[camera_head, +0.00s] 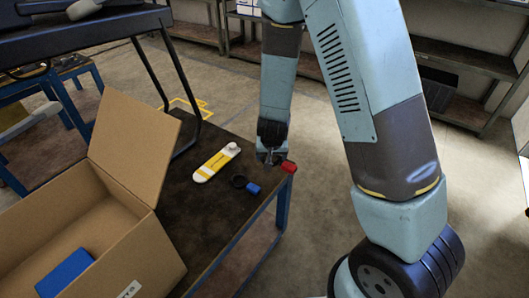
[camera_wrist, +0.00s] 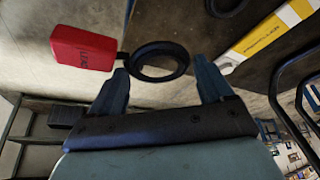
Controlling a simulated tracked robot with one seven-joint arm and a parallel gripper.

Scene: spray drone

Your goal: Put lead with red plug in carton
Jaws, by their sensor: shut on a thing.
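The lead with the red plug (camera_head: 288,166) is at my gripper (camera_head: 269,156), over the right edge of the dark table. In the wrist view its red plug (camera_wrist: 82,48) sticks out to the left and its black coiled cable (camera_wrist: 162,47) lies between the fingertips (camera_wrist: 159,68). My gripper is shut on this lead. The open carton (camera_head: 140,258) stands at the left, with a flap raised and a blue object (camera_head: 64,273) inside.
A lead with a blue plug (camera_head: 253,188) and a black coil lies on the table (camera_head: 190,222). A white and yellow propeller packet (camera_head: 215,163) lies behind it. A dark framed stand (camera_head: 152,75) rises at the back left.

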